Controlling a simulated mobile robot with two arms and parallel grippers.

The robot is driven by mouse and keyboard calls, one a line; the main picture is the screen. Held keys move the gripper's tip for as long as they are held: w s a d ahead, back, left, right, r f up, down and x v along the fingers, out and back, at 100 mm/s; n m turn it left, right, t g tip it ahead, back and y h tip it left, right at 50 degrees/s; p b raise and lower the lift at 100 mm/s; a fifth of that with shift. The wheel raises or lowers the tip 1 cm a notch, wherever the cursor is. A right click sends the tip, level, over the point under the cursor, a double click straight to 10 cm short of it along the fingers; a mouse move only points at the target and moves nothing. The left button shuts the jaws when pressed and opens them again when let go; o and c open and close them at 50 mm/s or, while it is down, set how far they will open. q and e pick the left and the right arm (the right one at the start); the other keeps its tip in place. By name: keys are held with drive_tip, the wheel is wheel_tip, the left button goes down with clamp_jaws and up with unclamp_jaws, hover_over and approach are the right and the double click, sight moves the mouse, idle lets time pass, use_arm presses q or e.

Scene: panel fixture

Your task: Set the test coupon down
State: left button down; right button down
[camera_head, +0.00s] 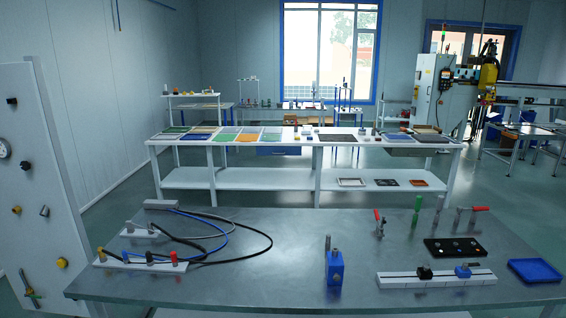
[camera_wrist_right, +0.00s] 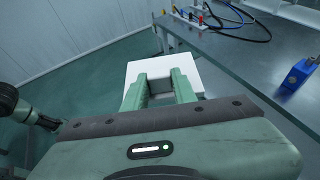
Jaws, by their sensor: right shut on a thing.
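My right gripper (camera_wrist_right: 161,78) shows in the right wrist view, its two green fingers reaching forward. It is shut on a flat white plate, which I take to be the test coupon (camera_wrist_right: 158,64). The plate spreads past both fingertips. It is beside the left edge of the grey metal table, and the floor shows around it. How far it is above any surface I cannot tell. Neither gripper nor the coupon shows in the head view.
The grey table (camera_head: 270,265) carries cables (camera_head: 215,240) at left, a blue block (camera_head: 334,268), a white rail (camera_head: 435,279), a black plate (camera_head: 455,248) and a blue tray (camera_head: 535,270). A white panel with knobs (camera_head: 40,200) stands at left. The table's middle is clear.

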drive_tip(key=shift+a+r, duration=0.15)
drive_tip(key=shift+r, duration=0.15)
wheel_tip(320, 180, down, 10)
drive_tip(key=w+d+m+t+b, duration=0.1)
drive_tip(key=d+b, duration=0.1)
drive_tip(key=b, duration=0.4)
drive_tip(key=shift+w+d+m+t+h, duration=0.3)
drive_tip(key=shift+w+t+h, duration=0.05)
drive_tip(key=shift+t+h, duration=0.05)
drive_tip(key=shift+f, duration=0.1)
idle(0.5)
